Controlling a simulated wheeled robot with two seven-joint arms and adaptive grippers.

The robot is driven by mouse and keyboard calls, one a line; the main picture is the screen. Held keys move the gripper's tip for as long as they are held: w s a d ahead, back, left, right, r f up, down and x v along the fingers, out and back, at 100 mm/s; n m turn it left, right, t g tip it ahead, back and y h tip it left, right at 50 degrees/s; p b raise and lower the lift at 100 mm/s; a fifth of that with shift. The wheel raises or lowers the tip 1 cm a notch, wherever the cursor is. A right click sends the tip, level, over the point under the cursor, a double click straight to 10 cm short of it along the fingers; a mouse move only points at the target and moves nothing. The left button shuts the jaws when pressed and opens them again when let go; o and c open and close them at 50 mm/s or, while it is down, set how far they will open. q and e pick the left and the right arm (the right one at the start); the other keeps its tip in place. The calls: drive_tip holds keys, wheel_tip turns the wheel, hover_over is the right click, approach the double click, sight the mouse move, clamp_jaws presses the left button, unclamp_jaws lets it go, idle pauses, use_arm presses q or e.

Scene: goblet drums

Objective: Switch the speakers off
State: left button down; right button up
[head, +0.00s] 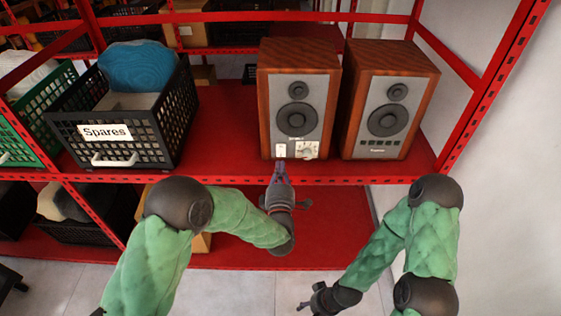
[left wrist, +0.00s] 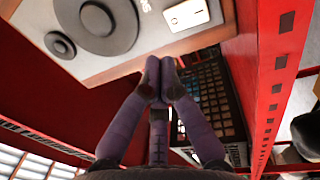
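Two wooden speakers with grey fronts stand side by side on the red shelf: the left speaker (head: 297,105) and the right speaker (head: 387,110). The left speaker has a small white switch plate (head: 282,152) and a dial (head: 307,150) low on its front. The switch plate (left wrist: 187,14) also shows in the left wrist view. My left gripper (head: 280,166) is just in front of and below the switch plate; its fingertips (left wrist: 160,80) are together, with nothing seen between them. Whether they touch the speaker is unclear. My right gripper (head: 318,299) hangs low at the right, away from the shelf, its fingers too small to read.
A black crate labelled Spares (head: 125,120) stands left of the speakers with a blue item inside. A green crate (head: 30,125) is farther left. Red shelf posts and the shelf's front edge (head: 350,172) border the space. Bare shelf lies between crate and speakers.

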use_arm(q)
drive_tip(key=s, duration=0.3)
drive_tip(key=s+p, duration=0.1)
drive_tip(key=s, duration=0.1)
drive_tip(key=shift+s+r, duration=0.35)
drive_tip(key=shift+r, duration=0.05)
drive_tip(key=s+a+f+m+g+h, duration=0.1)
drive_tip(key=s+a+f+m+g, duration=0.15)
drive_tip(key=f, duration=0.45)
drive_tip(key=s+a+f+m+g, duration=0.1)
drive_tip(key=a+f+m+g, duration=0.2)
drive_tip(key=f, duration=0.5)
drive_tip(key=s+a+f+m+g+h, duration=0.1)
drive_tip(key=s+f+m+g, duration=0.2)
drive_tip(key=f, duration=0.4)
drive_tip(key=s+a+f+m+g+h, duration=0.1)
drive_tip(key=s+f+m+g, duration=0.2)
drive_tip(key=s, duration=0.7)
drive_tip(key=s+a+f+m+g+h, duration=0.1)
drive_tip(key=s+a+f+m+g, duration=0.1)
drive_tip(key=s+f+m+g, duration=0.2)
drive_tip(key=s+f+g, duration=0.3)
drive_tip(key=s+f, duration=0.1)
drive_tip(key=s, duration=0.1)
drive_tip(key=shift+s+f, duration=0.2)
drive_tip(key=shift+s, duration=0.2)
drive_tip(key=shift+g, duration=0.25)
